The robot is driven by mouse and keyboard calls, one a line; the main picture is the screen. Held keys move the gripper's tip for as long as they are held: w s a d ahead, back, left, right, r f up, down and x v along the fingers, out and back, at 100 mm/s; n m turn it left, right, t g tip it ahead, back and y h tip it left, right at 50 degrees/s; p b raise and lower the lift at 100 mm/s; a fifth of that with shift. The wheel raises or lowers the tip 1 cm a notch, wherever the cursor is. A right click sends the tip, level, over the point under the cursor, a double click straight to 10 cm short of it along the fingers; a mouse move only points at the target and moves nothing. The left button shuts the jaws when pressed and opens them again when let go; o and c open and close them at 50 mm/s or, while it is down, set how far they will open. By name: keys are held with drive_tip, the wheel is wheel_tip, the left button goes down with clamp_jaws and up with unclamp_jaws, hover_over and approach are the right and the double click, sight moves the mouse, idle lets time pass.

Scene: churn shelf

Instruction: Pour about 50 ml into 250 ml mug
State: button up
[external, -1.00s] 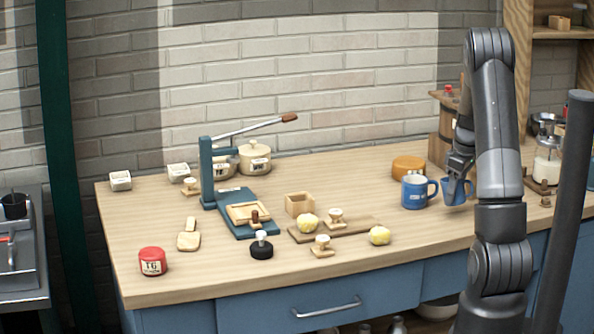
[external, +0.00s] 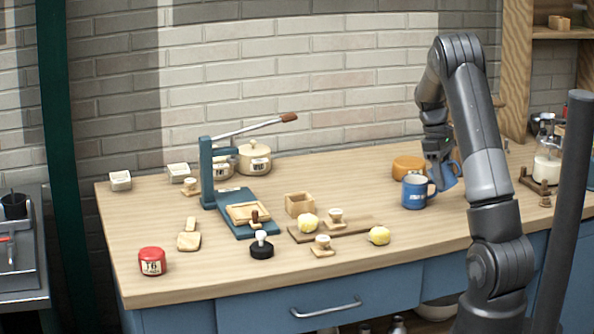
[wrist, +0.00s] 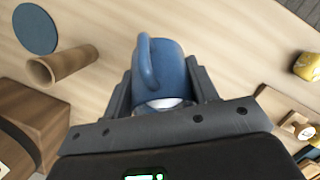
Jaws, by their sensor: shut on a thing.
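A blue mug (external: 413,193) with a white marking stands upright on the table in the external view. The marking is too small to read. My gripper (external: 440,160) is just right of this mug and slightly higher.
An orange-brown round box (external: 408,166) stands behind the standing mug. A glass jar with white contents (external: 548,168) is at the right. Left are yellow lumps (external: 380,235), a wooden board and a lever press (external: 207,172). The front right tabletop is clear.

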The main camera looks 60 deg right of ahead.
drive_tip(key=shift+w+r+g, duration=0.35)
drive_tip(key=shift+r+g, duration=0.05)
drive_tip(key=shift+g, duration=0.5)
drive_tip(key=shift+r+g, duration=0.2)
drive_tip(key=shift+g, duration=0.2)
drive_tip(key=shift+w+d+r+g, duration=0.1)
drive_tip(key=shift+w+r+g, duration=0.15)
drive_tip(key=shift+g, duration=0.25)
drive_tip(key=shift+w+f+g+y+p, duration=0.15)
drive_tip(key=shift+f+g+y+p, duration=0.25)
drive_tip(key=shift+g, duration=0.4)
idle(0.7)
drive_tip(key=shift+g, duration=0.4)
drive_tip(key=shift+t, duration=0.3)
drive_tip(key=shift+s+r+t, duration=0.25)
drive_tip(key=shift+r+t, duration=0.15)
drive_tip(key=shift+t, duration=0.3)
drive_tip(key=shift+s+f+t, duration=0.1)
drive_tip(key=shift+s+t, duration=0.05)
drive_tip(key=shift+t, duration=0.65)
drive_tip(key=shift+f+t+h, duration=0.4)
drive_tip(key=shift+f+t, duration=0.05)
drive_tip(key=shift+t, duration=0.15)
